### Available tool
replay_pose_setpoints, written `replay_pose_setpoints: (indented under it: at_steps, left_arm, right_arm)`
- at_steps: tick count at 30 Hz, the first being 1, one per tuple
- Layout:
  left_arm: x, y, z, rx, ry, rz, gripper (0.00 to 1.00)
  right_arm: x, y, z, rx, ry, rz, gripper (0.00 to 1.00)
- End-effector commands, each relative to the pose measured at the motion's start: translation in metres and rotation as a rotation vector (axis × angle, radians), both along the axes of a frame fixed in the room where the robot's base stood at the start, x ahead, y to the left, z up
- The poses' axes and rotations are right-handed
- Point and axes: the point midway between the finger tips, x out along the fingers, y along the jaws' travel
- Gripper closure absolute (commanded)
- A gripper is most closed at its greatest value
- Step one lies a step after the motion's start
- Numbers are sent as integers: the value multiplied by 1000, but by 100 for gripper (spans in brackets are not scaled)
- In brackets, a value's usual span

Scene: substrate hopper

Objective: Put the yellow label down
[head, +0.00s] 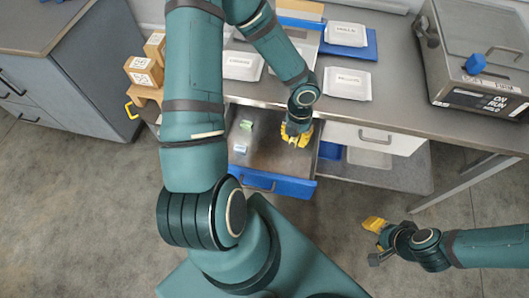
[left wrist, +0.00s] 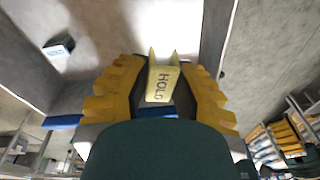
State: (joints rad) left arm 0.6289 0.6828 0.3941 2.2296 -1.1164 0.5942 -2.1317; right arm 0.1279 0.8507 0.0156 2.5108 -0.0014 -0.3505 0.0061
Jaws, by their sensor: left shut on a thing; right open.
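The yellow label (left wrist: 160,82), a small folded piece reading "HOLD", stands between the yellow fingers of my left gripper (left wrist: 155,88) in the left wrist view. The gripper is shut on it. In the head view my left gripper (head: 297,140) is over the right part of an open drawer (head: 265,165) with a blue front. The label is mostly hidden there, and I cannot tell whether it touches the drawer floor. My right gripper (head: 375,225) is open and empty, out over the floor at the right.
A green label (head: 246,124) and a pale blue-and-white label (head: 240,149) lie in the drawer's left part. White pouches (head: 347,84) and a metal hopper machine (head: 480,55) stand on the counter above. The drawer's middle is clear.

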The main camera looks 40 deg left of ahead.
Motion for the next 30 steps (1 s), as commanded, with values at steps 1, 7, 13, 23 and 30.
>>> replay_pose_setpoints:
  at_steps: [1, 7, 13, 23, 30]
  left_arm:
    - [-3, -6, -8, -1, 1, -41, 89]
    - [-8, -14, -31, -2, 2, -106, 89]
    - [-8, -14, -67, -2, 1, -105, 89]
    - [-7, -13, -94, -2, 0, -103, 89]
    - [-7, -13, -117, 0, -1, -102, 89]
  right_arm:
    - [0, 0, -5, 0, 1, 1, 53]
    - [-1, 1, -14, 0, 2, 3, 53]
    - [1, 0, -28, -1, -2, 2, 53]
    - [3, 0, -39, -1, -8, 1, 53]
    - [5, 0, -46, -2, -12, -1, 53]
